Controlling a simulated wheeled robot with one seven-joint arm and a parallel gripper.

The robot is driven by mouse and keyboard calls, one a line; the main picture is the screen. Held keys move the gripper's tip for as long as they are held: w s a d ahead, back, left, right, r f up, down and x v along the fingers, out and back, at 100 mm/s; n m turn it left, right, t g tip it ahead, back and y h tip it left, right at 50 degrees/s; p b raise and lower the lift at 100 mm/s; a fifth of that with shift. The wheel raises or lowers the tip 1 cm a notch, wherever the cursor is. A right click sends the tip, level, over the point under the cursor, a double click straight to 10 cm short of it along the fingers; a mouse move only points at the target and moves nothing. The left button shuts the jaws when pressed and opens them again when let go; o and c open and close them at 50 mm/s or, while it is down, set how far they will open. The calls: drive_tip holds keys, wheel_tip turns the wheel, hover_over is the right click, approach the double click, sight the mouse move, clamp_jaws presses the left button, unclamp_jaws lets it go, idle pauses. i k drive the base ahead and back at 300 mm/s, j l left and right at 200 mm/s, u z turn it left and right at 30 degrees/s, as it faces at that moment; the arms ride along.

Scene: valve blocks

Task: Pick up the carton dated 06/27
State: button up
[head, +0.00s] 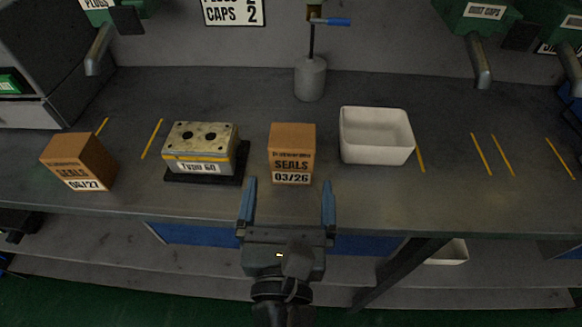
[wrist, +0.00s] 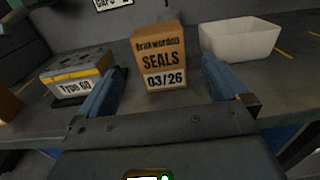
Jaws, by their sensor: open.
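A brown SEALS carton (head: 78,162) sits turned at an angle at the left of the bench in the head view. Its label ends in /27; the digits before the slash are small and hard to read. Only a sliver of a brown box (wrist: 9,104) shows at the left edge of the wrist view. A second brown SEALS carton (head: 292,153) is labelled 03/26 and stands mid-bench; it also fills the middle of the wrist view (wrist: 160,60). My gripper (head: 289,186) is open and empty, its fingers pointing at the 03/26 carton from the front edge of the bench.
A metal valve block (head: 201,146) labelled Type 60 sits on a black plate between the cartons. A white bin (head: 377,136) stands right of the 03/26 carton. A grey weighted stand (head: 310,80) with a blue lever is behind. The right of the grey bench (head: 500,190) is clear.

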sight(80, 160)
drive_tip(key=u, duration=1.25)
drive_tip(key=i+j+z, duration=0.15)
drive_tip(key=i+z, duration=0.2)
drive_tip(key=i+j+z, duration=0.3)
drive_tip(key=k+l, duration=0.05)
